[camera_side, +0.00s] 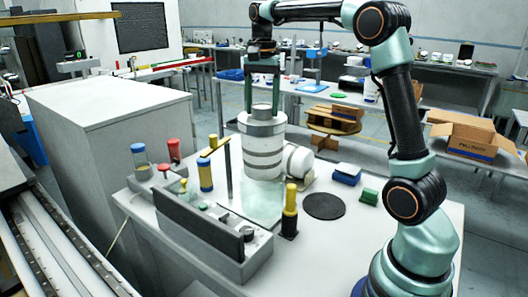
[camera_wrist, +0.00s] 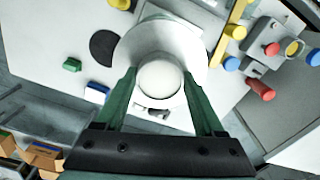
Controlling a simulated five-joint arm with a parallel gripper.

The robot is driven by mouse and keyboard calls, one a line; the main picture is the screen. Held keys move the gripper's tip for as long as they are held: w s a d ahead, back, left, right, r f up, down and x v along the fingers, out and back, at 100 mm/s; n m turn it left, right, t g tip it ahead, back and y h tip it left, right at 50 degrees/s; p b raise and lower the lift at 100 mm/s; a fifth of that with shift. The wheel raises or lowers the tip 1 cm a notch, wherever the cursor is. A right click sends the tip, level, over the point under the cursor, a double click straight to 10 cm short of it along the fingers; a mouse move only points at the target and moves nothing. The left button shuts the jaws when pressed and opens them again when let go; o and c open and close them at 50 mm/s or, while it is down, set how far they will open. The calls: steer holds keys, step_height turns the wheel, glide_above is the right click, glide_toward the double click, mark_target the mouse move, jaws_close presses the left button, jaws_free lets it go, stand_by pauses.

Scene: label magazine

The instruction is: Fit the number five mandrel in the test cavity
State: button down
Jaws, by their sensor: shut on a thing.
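My gripper (camera_side: 263,112) points down with its two green fingers on either side of the narrow top of a large white cylinder with grey bands (camera_side: 263,150). It is shut on this cylinder, which stands upright. No number is readable on it, so I cannot tell if it is the number five mandrel. In the wrist view the gripper (camera_wrist: 160,82) flanks the round white top of the cylinder (camera_wrist: 160,76). A pale translucent greenish plate (camera_side: 262,207) shows below and in front of it. I cannot tell whether the cylinder touches anything below, and no cavity opening is visible.
A second white cylinder (camera_side: 299,161) lies just right of the held one. A black disc (camera_side: 323,206), blue-and-white box (camera_side: 346,174) and green block (camera_side: 368,196) lie to the right. A yellow-and-black post (camera_side: 290,212) stands in front. A grey fixture with coloured knobs (camera_side: 205,232) stands left.

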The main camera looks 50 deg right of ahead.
mark_target(262, 146)
steer(key=shift+f, duration=5.85)
jaws_free()
steer(key=shift+f, duration=0.1)
step_height(262, 146, up, 12)
steer(key=shift+r, duration=0.15)
stand_by(0.4)
